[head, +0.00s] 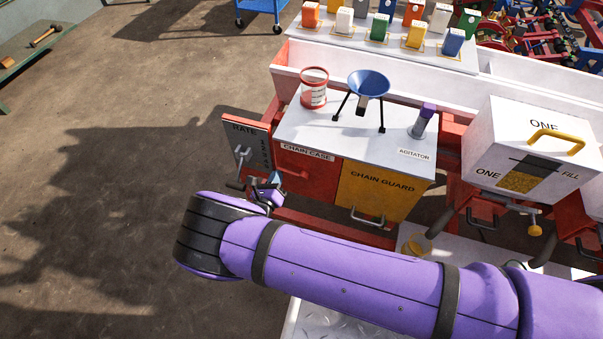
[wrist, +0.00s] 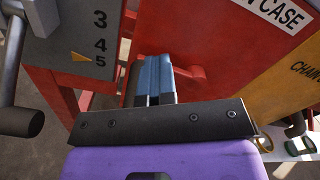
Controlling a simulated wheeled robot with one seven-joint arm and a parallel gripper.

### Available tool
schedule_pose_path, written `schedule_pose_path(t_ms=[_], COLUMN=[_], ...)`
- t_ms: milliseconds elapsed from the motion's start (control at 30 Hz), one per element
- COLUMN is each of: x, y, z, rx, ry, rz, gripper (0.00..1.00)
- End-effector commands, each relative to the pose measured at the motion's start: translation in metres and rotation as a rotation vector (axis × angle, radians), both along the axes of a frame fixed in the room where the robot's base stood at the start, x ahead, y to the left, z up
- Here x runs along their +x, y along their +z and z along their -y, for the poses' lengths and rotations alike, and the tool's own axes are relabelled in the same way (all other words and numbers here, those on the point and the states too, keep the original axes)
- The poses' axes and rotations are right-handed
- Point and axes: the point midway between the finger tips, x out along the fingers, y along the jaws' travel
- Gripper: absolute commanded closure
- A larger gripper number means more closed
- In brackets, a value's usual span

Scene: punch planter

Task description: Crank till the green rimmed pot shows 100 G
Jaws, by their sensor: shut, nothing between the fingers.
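The grey crank (head: 241,160) hangs on the left side of the planter beside the RATE plate (head: 250,135). In the wrist view the crank's dark grip (wrist: 20,117) is at the left edge, left of my gripper. My gripper (head: 273,180), also in the wrist view (wrist: 153,75), is shut and empty, in front of the red CHAIN CASE (head: 300,172) and apart from the crank. In the wrist view a small green-rimmed thing (wrist: 308,145) shows at the lower right; I cannot tell if it is the pot. No 100 G reading is legible.
A red-rimmed pot (head: 314,90) and blue funnel (head: 369,84) stand on the white top. A yellow-rimmed pot (head: 416,246) sits low under the yellow CHAIN GUARD (head: 385,190). A yellow pointer (wrist: 82,57) is near 5. Open floor lies to the left.

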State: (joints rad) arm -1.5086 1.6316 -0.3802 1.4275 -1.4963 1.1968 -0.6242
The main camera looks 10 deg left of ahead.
Motion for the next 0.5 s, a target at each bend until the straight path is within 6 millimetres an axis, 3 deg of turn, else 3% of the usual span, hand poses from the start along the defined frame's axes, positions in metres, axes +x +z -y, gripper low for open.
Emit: schedule_pose_path(t_ms=[333, 500], x=[-0.001, -0.013], y=[0.012, 0.011], z=[-0.001, -0.001], rx=[0.003, 0.002], ry=[0.003, 0.002], rz=[0.000, 0.000], gripper=[1.00, 1.00])
